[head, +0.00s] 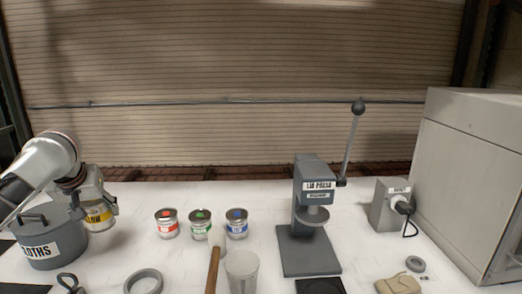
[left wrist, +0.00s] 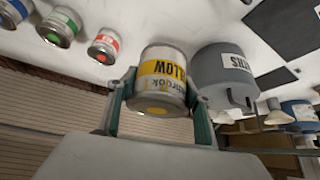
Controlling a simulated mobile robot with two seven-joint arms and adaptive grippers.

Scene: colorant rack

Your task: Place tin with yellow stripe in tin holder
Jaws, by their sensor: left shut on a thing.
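The tin with the yellow stripe (head: 99,217) is at the left, partly hidden by my arm and a grey cloths bin. In the left wrist view the tin (left wrist: 163,72) sits between the two fingers of my left gripper (left wrist: 160,92), shut on its sides. The left gripper (head: 97,195) is over the tin in the head view. Whether the tin touches the table is hard to tell. A grey ring (head: 131,286) at the front edge may be the tin holder; I cannot be sure. My right gripper is not in view.
The grey cloths bin (head: 50,257) stands close beside the held tin. Red (head: 167,229), green (head: 200,231) and blue (head: 237,229) tins stand in a row. A clear cup (head: 242,272), wooden handle (head: 212,268) and lid press (head: 310,262) are further right.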

